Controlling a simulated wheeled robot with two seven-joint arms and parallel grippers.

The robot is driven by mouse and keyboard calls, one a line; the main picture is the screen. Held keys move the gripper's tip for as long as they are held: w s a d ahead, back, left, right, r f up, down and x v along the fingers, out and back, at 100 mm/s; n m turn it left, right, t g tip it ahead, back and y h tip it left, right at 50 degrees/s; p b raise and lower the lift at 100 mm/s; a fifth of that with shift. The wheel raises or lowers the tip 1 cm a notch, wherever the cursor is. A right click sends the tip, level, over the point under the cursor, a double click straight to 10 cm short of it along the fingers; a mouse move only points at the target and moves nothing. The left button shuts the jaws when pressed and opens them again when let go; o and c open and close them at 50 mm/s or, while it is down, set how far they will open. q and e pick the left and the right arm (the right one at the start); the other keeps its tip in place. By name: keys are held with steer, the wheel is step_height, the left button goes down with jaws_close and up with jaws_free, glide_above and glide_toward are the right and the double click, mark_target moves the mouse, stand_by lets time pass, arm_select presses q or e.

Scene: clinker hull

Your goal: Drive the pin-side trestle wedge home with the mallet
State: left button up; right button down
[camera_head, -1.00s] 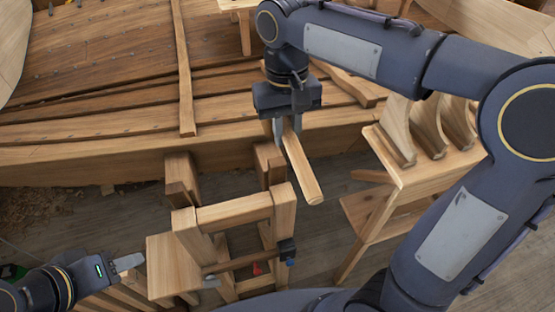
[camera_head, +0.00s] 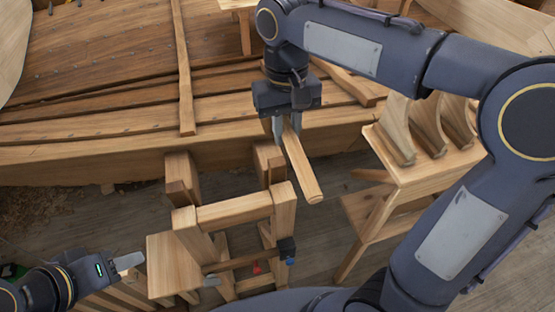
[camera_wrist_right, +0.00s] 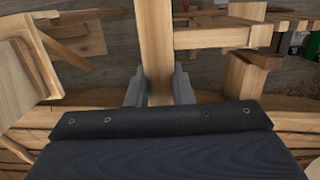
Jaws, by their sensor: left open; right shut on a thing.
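My right gripper (camera_head: 287,125) is shut on a long wooden bar (camera_head: 304,172), which looks like the mallet's handle. I cannot make out a mallet head. The bar slants down toward the viewer, its free end above and right of the trestle. In the right wrist view the bar (camera_wrist_right: 155,50) runs between the fingers (camera_wrist_right: 158,90). The wooden trestle frame (camera_head: 235,212) stands below the hull's edge. Wooden blocks stand behind it, one at left (camera_head: 180,178) and one at right (camera_head: 268,160); I cannot tell which part is the wedge. My left gripper (camera_head: 128,263) is open and empty at lower left.
The planked hull (camera_head: 90,100) fills the back. A wooden stand (camera_head: 425,165) with curved pieces is at right. A wooden box (camera_head: 172,265) stands left of the trestle. A dark clamp-like part (camera_head: 287,248) sits on the trestle's right side. Bare floor (camera_head: 325,225) lies between trestle and stand.

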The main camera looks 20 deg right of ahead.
steer(key=shift+w+f, duration=0.2)
steer(key=shift+f, duration=0.2)
steer(key=shift+s, duration=0.1)
step_height(320, 180, down, 3)
steer(key=shift+r+g+b, duration=0.1)
steer(key=shift+g+b, duration=0.2)
steer(key=shift+g, duration=0.1)
